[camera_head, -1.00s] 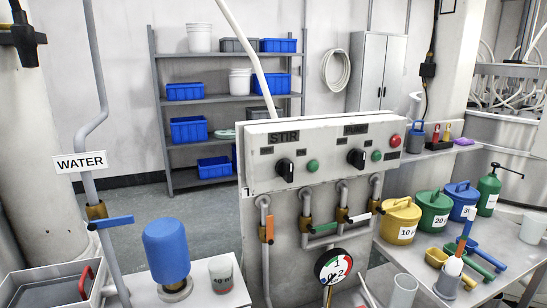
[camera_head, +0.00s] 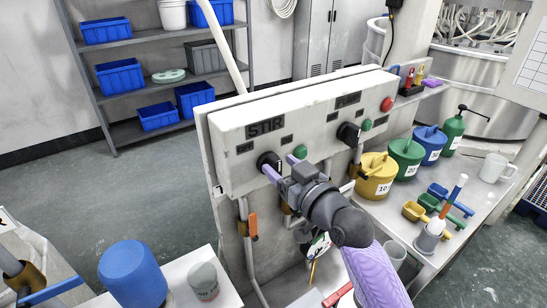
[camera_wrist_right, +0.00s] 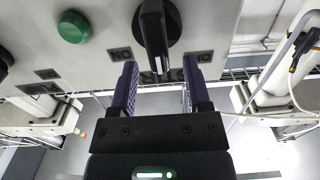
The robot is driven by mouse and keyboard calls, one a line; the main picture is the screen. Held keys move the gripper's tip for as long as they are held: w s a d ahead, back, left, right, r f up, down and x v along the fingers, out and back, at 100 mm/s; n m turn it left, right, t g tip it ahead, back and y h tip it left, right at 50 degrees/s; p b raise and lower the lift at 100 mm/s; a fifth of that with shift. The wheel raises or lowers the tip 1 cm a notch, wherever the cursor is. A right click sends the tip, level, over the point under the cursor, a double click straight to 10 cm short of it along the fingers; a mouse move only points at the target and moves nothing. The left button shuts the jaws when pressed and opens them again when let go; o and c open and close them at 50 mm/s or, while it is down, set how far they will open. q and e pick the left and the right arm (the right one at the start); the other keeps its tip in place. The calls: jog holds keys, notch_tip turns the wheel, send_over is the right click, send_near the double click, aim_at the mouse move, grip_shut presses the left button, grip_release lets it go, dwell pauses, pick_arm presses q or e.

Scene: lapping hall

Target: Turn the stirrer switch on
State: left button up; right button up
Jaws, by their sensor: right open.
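The stirrer switch (camera_head: 268,160) is a black rotary knob under the "STIR" label on the grey control box (camera_head: 230,130). My right gripper (camera_head: 280,165) is at the front of the box, close to this knob, with purple fingers apart. In the right wrist view the knob (camera_wrist_right: 155,35) lies between the lines of the two open fingers (camera_wrist_right: 159,68), at or just beyond their tips; contact cannot be told. Its handle lies along the fingers, white mark at the near end. My left gripper is not in view.
A second black knob (camera_head: 348,134), a green button (camera_head: 366,125) and a red button (camera_head: 387,104) are farther right on the box. Pipes with an orange-handled valve (camera_head: 252,224) hang below. Coloured pots, such as the yellow one (camera_head: 375,175), stand on the right bench.

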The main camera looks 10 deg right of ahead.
jog(key=shift+x, duration=1.3)
grip_shut()
